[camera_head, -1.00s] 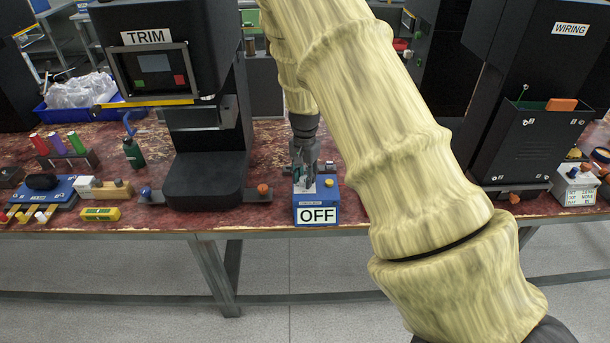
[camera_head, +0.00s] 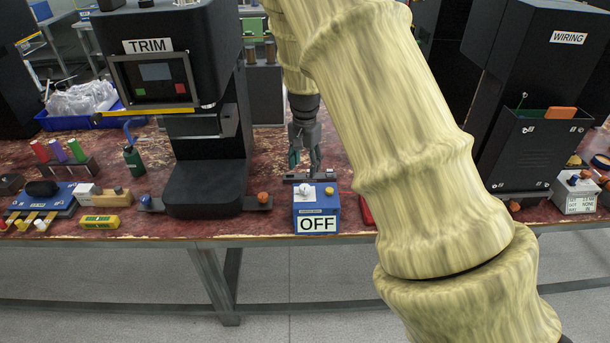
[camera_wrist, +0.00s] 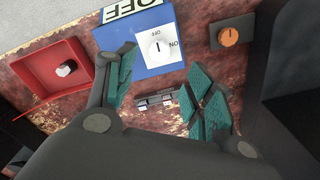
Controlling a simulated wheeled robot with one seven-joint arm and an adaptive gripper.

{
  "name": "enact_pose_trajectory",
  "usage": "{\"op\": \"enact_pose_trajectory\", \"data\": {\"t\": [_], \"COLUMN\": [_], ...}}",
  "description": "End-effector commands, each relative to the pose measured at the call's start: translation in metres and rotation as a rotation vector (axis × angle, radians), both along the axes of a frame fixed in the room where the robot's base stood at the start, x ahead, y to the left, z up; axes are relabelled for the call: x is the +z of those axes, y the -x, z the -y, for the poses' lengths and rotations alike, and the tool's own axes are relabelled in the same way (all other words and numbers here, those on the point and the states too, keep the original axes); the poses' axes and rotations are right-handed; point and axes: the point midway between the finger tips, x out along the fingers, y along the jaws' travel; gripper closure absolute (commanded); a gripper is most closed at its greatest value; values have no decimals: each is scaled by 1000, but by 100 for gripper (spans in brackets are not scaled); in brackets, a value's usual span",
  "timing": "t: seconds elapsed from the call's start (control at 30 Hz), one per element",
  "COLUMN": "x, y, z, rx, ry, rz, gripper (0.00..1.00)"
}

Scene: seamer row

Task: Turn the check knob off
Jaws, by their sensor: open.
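The blue check box (camera_head: 318,206) stands at the table's front edge with a large OFF label on its front. Its white knob (camera_head: 303,188) is on top, beside a small yellow button. In the wrist view the white knob (camera_wrist: 156,47) shows a short dark line toward the small OFF mark, with ON at its side. My gripper (camera_head: 305,166) is open and empty, just behind and above the box, apart from the knob. Its spread teal-padded fingers (camera_wrist: 163,85) show in the wrist view.
A red tray (camera_wrist: 54,72) with a white-topped knob or piece lies beside the box. An orange knob (camera_wrist: 229,37) on a dark mount is on the other side. The TRIM machine (camera_head: 205,180) stands left; the WIRING machine (camera_head: 535,145) stands right. A small dark bar (camera_wrist: 158,99) lies behind the box.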

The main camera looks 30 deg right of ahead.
Motion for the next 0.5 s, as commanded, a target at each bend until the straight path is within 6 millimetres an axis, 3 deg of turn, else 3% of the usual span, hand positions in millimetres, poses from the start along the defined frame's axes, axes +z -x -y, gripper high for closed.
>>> {"op": "enact_pose_trajectory", "data": {"t": [0.2, 0.5], "x": [27, 35], "y": [0, 1], "z": [0, 0], "rx": [-1, -1], "ry": [0, 0], "rz": [1, -1], "gripper": [47, 47]}}
